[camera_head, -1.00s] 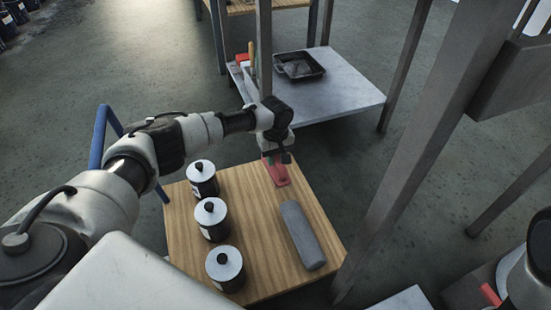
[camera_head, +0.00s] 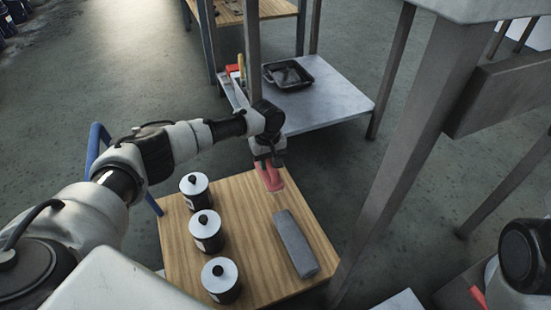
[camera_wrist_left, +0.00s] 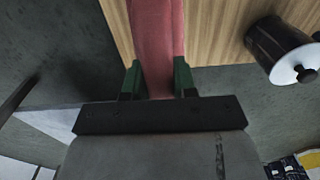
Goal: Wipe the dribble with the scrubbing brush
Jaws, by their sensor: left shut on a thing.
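My left gripper (camera_head: 268,160) is at the far end of the wooden tabletop. It is shut on a long red thing (camera_head: 270,179), which I take to be the scrubbing brush. In the left wrist view the red body (camera_wrist_left: 157,45) runs between the two green fingers (camera_wrist_left: 158,78) and out of the picture at the top. Its bristles do not show. I cannot tell if it touches the tabletop or hangs just above it. I cannot make out a dribble in either view. My right gripper is not in view.
Three dark cans with white lids (camera_head: 206,231) stand in a row at the left of the wooden table (camera_head: 250,280). A grey block (camera_head: 295,243) lies right of them. A low grey shelf (camera_head: 340,105) behind holds a black tray (camera_head: 288,73). A metal post (camera_head: 400,150) rises at right.

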